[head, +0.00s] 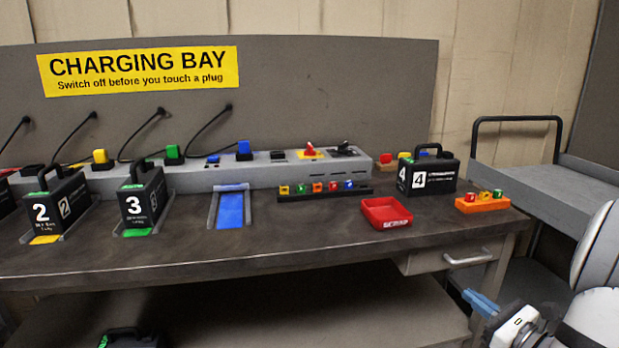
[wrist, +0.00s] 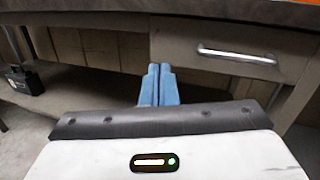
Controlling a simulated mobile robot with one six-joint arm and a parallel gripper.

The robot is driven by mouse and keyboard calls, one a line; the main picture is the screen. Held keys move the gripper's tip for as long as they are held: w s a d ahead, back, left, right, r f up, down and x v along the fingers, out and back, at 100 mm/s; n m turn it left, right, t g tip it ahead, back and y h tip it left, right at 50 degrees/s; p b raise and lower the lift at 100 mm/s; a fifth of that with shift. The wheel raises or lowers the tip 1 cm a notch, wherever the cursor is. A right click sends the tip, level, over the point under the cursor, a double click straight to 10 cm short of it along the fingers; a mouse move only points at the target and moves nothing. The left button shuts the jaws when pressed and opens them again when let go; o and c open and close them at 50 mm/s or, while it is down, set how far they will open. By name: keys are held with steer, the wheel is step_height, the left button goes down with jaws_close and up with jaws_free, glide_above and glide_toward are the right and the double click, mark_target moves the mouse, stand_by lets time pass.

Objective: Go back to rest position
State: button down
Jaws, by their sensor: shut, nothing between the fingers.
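My gripper (head: 481,303) is at the lower right in the head view, in front of the bench and below its top. Its blue fingers (wrist: 160,70) show in the middle of the wrist view, shut together with nothing between them. The fingers point toward the bench front, left of the drawer (wrist: 238,56). They appear apart from the bench.
The bench top (head: 290,235) holds battery 2 (head: 60,208), battery 3 (head: 143,205), battery 4 (head: 428,176), a red scrap tray (head: 386,213) and an orange block (head: 482,203). A blue slot (head: 230,208) is empty. A grey cart (head: 530,180) stands at the right.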

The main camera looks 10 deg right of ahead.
steer(key=s+a+r+n+g+y+p, duration=0.1)
steer(key=a+r+n+g+p, duration=0.35)
steer(key=a, duration=0.45)
steer(key=s+a+r+n+g+y+p, duration=0.2)
steer(key=a+r+n+g+p, duration=0.25)
steer(key=a, duration=0.45)
steer(key=s+a+r+n+g+y+p, duration=0.1)
steer(key=a+r+n+g+p, duration=0.15)
steer(key=a+n+g, duration=0.4)
steer(key=s+a+r+n+h+p, duration=0.2)
steer(key=s+r+n+h+p, duration=0.1)
steer(key=n, duration=0.5)
steer(key=s+a+r+n+h+p, duration=0.3)
steer(key=r+n+h+p, duration=0.3)
steer(key=r, duration=0.4)
steer(key=shift+s+r+n+p, duration=0.25)
steer(key=shift+s+n+p, duration=0.35)
steer(key=shift+n+p, duration=0.45)
